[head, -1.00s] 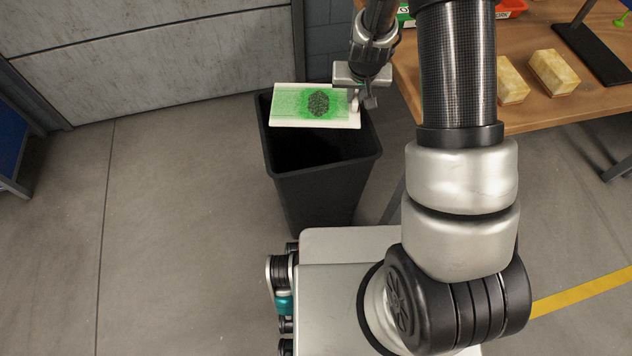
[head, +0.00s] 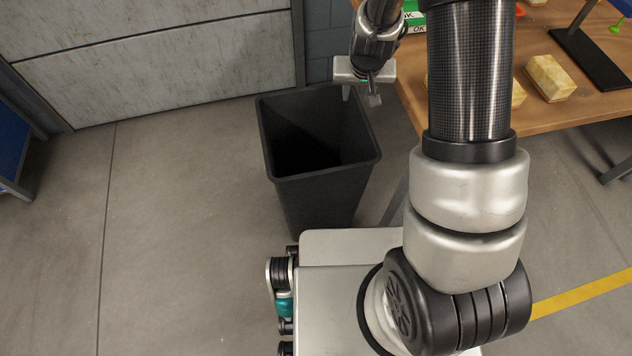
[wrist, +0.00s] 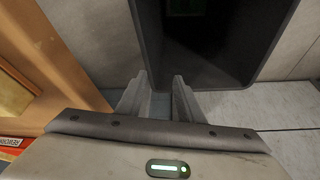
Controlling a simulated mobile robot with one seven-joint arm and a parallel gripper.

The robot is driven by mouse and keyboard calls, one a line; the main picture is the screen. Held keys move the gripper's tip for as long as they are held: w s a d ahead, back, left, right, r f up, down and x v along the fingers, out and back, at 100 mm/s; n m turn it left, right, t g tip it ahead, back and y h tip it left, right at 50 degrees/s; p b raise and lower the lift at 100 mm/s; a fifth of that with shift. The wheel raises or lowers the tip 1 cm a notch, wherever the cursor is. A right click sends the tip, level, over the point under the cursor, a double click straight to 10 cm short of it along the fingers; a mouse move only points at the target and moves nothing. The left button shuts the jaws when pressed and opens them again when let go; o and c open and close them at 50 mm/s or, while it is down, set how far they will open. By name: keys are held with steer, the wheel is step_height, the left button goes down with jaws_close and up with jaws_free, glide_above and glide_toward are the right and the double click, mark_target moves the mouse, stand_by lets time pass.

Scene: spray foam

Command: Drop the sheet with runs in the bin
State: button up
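The black bin (head: 325,205) stands upright on the floor in the head view, its inside dark. My gripper (head: 360,95) is just above the bin's back right rim, empty. In the wrist view its two fingers (wrist: 160,77) are apart with nothing between them, and the bin's opening (wrist: 215,60) lies beyond them. The sheet is no longer visible in the head view. A dim green patch (wrist: 186,6) shows deep in the bin in the wrist view; it looks like the sheet, mostly hidden by shadow and the picture edge.
A wooden table (head: 470,105) stands right of the bin, close to my gripper. It bears yellow blocks (head: 552,77), a black stand (head: 592,55) and a green labelled item (head: 415,17). A grey panelled wall (head: 160,50) is behind. The floor left of the bin is clear.

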steer(key=p+v, duration=0.3)
steer(key=v, duration=0.9)
steer(key=shift+r, duration=0.15)
steer(key=s+r+y, duration=0.1)
steer(key=s+r, duration=0.6)
steer(key=r, duration=0.5)
steer(key=s+d+r+t, duration=0.1)
steer(key=s+r, duration=0.3)
steer(key=s, duration=0.3)
steer(key=s+d+r, duration=0.2)
steer(key=s+r, duration=0.3)
steer(key=s, duration=0.2)
step_height(320, 180, up, 16)
steer(key=p, duration=1.6)
steer(key=shift+s+a+n+h+p, duration=0.2)
steer(key=shift+a+n+h+p, duration=0.1)
steer(key=shift+n+p, duration=0.1)
